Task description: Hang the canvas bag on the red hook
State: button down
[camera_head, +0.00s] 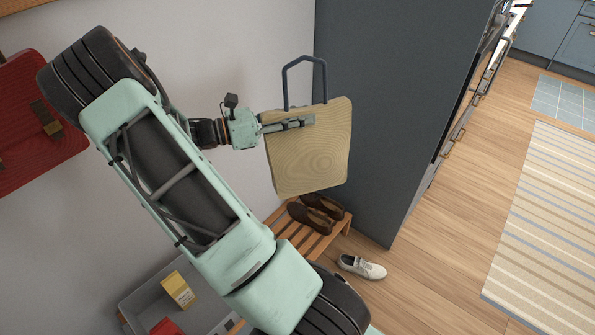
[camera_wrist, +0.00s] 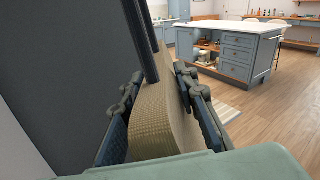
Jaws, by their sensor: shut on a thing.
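The canvas bag (camera_head: 310,160) is a tan, flat bag with a dark blue handle loop standing up above it. In the head view it is held in the air in front of the pale wall and the dark grey cabinet side. My gripper (camera_head: 300,122) comes from the left and is shut on the bag's upper part, below the handle. In the wrist view, the two fingers of my gripper (camera_wrist: 162,112) press on either side of the bag (camera_wrist: 160,128), and the handle rises between them. I cannot make out a red hook in either view.
A tall dark grey cabinet (camera_head: 385,120) stands close behind the bag, to the right. Below is a wooden rack (camera_head: 305,240) with brown shoes (camera_head: 315,214). A white shoe (camera_head: 362,267) lies on the floor. A red item (camera_head: 30,120) is at far left; a grey crate (camera_head: 145,305) is below.

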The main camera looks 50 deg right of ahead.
jog(key=w+d+r+n+t+h, duration=0.1)
jog(key=w+r+n+t, duration=0.35)
jog(key=r, duration=0.75)
jog(key=w+d+r+n+t+h, duration=0.15)
jog(key=w+r+t, duration=0.35)
jog(key=w+r, duration=0.65)
jog(key=w+f+p, duration=0.1)
jog(key=w+p, duration=0.2)
jog(key=w, duration=0.6)
jog(key=shift+a+n+p, duration=0.35)
jog(key=shift+n, duration=0.05)
jog(key=shift+f+y, duration=0.1)
jog(key=shift+y, duration=0.15)
jog(key=c, duration=1.5)
grip_release()
jog(key=shift+o, duration=0.3)
jog(key=shift+f, duration=0.15)
jog(key=shift+a, duration=0.15)
